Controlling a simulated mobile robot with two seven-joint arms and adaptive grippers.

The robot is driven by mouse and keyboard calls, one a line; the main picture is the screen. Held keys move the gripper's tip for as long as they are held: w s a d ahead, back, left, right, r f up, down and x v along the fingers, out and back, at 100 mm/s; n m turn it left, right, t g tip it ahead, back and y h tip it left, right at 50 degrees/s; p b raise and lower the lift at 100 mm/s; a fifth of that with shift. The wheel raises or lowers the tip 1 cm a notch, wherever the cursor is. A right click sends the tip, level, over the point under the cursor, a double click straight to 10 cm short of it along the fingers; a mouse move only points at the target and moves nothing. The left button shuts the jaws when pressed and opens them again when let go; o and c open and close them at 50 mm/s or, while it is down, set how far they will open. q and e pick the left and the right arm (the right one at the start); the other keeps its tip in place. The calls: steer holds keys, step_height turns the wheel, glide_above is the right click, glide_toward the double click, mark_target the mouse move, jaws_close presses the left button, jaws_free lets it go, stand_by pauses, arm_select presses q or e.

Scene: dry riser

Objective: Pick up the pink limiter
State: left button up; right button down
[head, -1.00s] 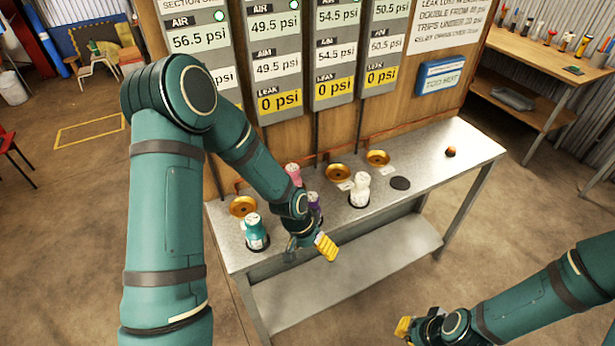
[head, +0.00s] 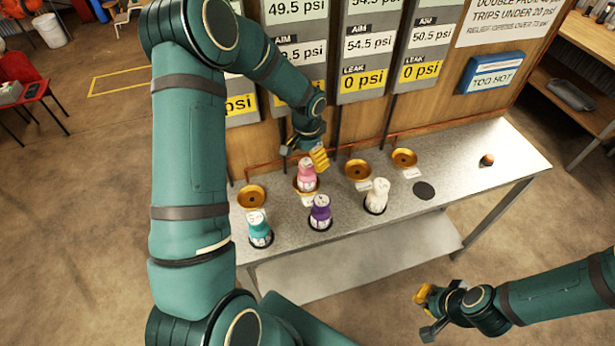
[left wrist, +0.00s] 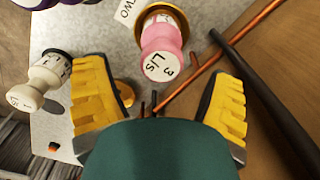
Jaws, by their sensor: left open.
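The pink limiter (head: 307,175) stands on a brass seat on the steel bench, in the row of brass discs along the back. In the left wrist view the pink limiter (left wrist: 162,52) shows its white top, just beyond the fingers and between their lines. My left gripper (head: 308,155) is open just above and behind it, with nothing between its yellow fingers (left wrist: 160,105). My right gripper (head: 430,305) is in front of the bench, low at the right; its jaw state is unclear.
Teal (head: 259,228), purple (head: 320,212) and white (head: 376,196) limiters stand on black pads along the bench front. Empty brass discs (head: 358,170) and copper pipe (head: 262,174) lie behind. An empty black pad (head: 424,191) and a small orange-brown knob (head: 487,160) are at right.

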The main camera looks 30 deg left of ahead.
mark_target(307, 163)
arm_select(q)
step_height(307, 163, down, 4)
steer(key=shift+a, duration=0.1)
steer(key=c, duration=1.4)
steer(key=shift+c, duration=0.2)
steer(key=shift+r, duration=0.15)
